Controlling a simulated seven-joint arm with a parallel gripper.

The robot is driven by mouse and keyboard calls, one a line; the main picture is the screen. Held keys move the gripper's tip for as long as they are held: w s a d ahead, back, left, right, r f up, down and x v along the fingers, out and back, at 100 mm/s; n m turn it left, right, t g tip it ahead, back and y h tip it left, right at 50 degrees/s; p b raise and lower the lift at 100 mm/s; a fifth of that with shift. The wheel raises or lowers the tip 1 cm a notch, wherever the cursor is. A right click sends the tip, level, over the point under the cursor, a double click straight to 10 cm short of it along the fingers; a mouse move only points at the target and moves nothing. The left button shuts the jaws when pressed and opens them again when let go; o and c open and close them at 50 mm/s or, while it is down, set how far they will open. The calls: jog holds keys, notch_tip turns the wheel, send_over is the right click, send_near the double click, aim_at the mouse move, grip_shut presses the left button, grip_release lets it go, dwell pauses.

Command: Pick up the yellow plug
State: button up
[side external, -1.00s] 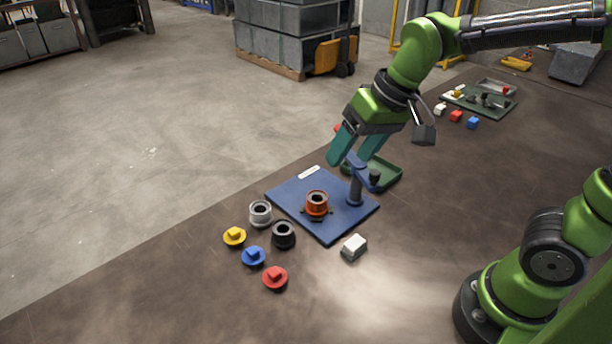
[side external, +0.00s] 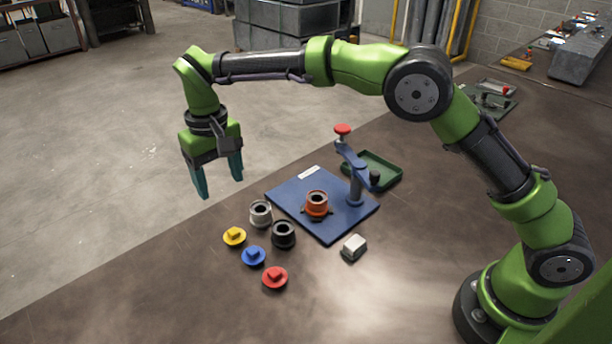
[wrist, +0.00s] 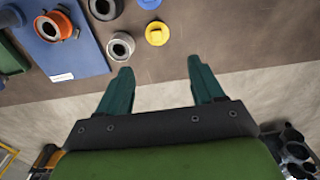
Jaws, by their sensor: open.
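A blue plug (side external: 254,256) and a red plug (side external: 275,277) lie beside the yellow one. A blue board (side external: 328,232) holds an orange ring (side external: 317,203) and a lever clamp (side external: 355,180).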

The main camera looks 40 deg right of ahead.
send_over(233, 231)
jog(key=f, duration=1)
jog(key=shift+a+f, duration=0.1)
jog(key=shift+a, duration=0.1)
jog(key=shift+d+f, duration=0.15)
jog(key=shift+f, duration=1.2)
jog(key=shift+d+f, duration=0.1)
jog(key=shift+f, duration=1.2)
jog(key=c, duration=0.9)
